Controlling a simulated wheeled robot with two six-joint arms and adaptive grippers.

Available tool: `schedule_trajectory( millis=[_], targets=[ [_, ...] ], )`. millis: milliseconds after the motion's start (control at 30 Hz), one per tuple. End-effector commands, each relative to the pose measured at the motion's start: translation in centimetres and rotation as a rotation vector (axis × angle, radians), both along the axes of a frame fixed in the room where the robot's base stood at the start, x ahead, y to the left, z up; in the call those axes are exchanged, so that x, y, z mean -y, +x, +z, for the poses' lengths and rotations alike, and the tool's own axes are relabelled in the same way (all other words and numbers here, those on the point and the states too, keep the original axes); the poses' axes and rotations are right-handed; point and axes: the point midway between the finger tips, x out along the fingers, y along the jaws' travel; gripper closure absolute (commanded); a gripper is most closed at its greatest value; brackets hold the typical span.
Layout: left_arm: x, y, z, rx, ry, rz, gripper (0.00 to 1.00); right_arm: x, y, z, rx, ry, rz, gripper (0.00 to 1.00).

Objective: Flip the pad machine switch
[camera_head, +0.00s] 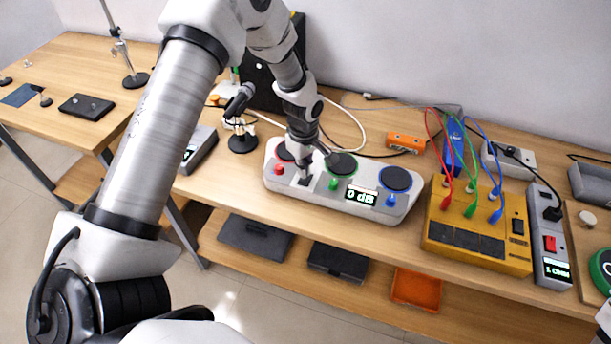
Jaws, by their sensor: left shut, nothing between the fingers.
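The pad machine (318,197) is a pale console on the table with three dark round pads, ringed red, green and blue. Small red, green and blue knobs sit by the pads, and its display (361,196) reads "0 dB". My left gripper (304,176) points down over the left part of the machine, between the red and green knobs. It is shut with nothing held. It partly covers the red-ringed pad. A small dark part, possibly the switch, is right at the fingertips; I cannot tell its position or whether the fingers touch it. My right gripper is out of view.
A yellow box (475,246) with red, green and blue leads stands right of the machine, beside a grey power strip (550,245) with a red switch. A microphone (240,100) on a stand is at left. An orange box (406,143) lies behind. Trays sit on the lower shelf.

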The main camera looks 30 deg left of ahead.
Motion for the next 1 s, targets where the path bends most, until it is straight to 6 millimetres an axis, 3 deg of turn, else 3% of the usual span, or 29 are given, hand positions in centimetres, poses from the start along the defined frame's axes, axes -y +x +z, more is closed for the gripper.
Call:
schedule_trajectory(
  millis=[1000],
  targets=[
    [0.0, 0.01, -0.87, 0.0, 0.0, 0.0, 1.0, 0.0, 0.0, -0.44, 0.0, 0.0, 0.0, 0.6]
  ],
)
